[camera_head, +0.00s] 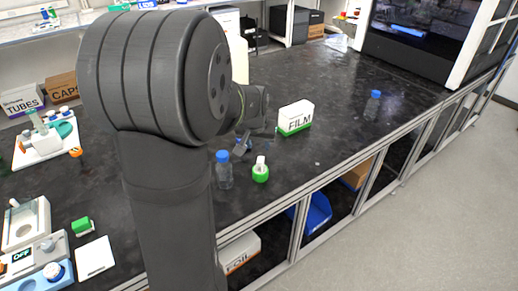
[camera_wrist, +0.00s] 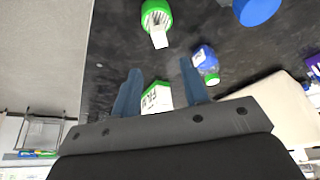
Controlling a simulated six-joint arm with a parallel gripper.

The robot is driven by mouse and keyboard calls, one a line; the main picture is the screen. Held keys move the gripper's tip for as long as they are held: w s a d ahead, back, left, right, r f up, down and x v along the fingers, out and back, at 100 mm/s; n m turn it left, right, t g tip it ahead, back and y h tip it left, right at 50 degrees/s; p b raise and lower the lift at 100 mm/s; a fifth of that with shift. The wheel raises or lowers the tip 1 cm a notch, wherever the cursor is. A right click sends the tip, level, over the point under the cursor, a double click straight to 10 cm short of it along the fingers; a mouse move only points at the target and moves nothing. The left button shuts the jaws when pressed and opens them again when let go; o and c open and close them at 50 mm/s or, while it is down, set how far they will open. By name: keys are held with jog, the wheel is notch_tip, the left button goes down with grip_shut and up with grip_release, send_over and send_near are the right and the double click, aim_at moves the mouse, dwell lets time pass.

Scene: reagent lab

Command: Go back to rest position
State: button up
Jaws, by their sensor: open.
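My gripper (camera_head: 243,147) is above the dark bench, just behind a clear bottle with a blue cap (camera_head: 223,172). In the wrist view my gripper (camera_wrist: 160,78) has its two blue fingers apart, with nothing held between them. The white and green FILM box (camera_wrist: 157,97) shows beyond the gap between the fingers; in the head view the FILM box (camera_head: 295,118) stands to the right of the gripper. My arm hides part of the bench in the head view.
A green item with a white top (camera_head: 260,170) stands beside the blue-capped bottle, near the bench's front edge. Another blue-capped bottle (camera_head: 373,106) stands farther right. Lab devices (camera_head: 32,240) and the CAPS box (camera_head: 63,87) are at left. The right part of the bench is mostly clear.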

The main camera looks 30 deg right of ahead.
aim_at(260, 159)
jog(key=shift+a+r, duration=0.1)
jog(key=shift+r, duration=0.2)
jog(key=shift+f, duration=0.15)
jog(key=x, duration=1.2)
jog(key=shift+s+f, duration=0.1)
notch_tip(260, 159, up, 2)
jog(key=shift+r, duration=0.55)
